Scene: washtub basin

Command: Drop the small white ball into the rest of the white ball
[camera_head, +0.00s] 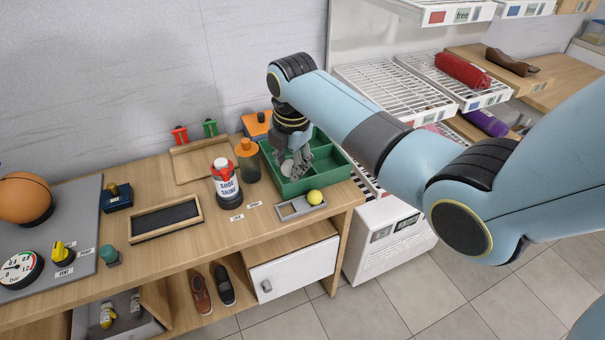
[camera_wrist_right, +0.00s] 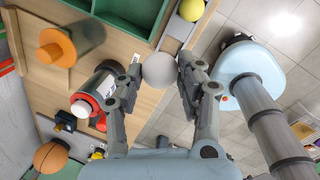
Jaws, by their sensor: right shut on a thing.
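The small white ball (camera_wrist_right: 160,70) is between the fingertips of my right gripper (camera_wrist_right: 160,76) in the wrist view. In the head view the ball (camera_head: 287,169) shows partly behind the fingers of the right gripper (camera_head: 294,162), in line with the green tray. The right gripper is shut on the ball and points down. A small grey tray (camera_head: 289,209) lies on the table in front of the green tray, with a yellow ball (camera_head: 315,197) in its right part. Its left part looks empty. My left gripper is not in view.
The green divided tray (camera_head: 325,176) is behind the grey one. A shoe shine bottle (camera_head: 227,186) and an orange-capped jar (camera_head: 247,163) stand to the left. The table's right edge is close. A dark-lined wooden tray (camera_head: 165,219) lies farther left.

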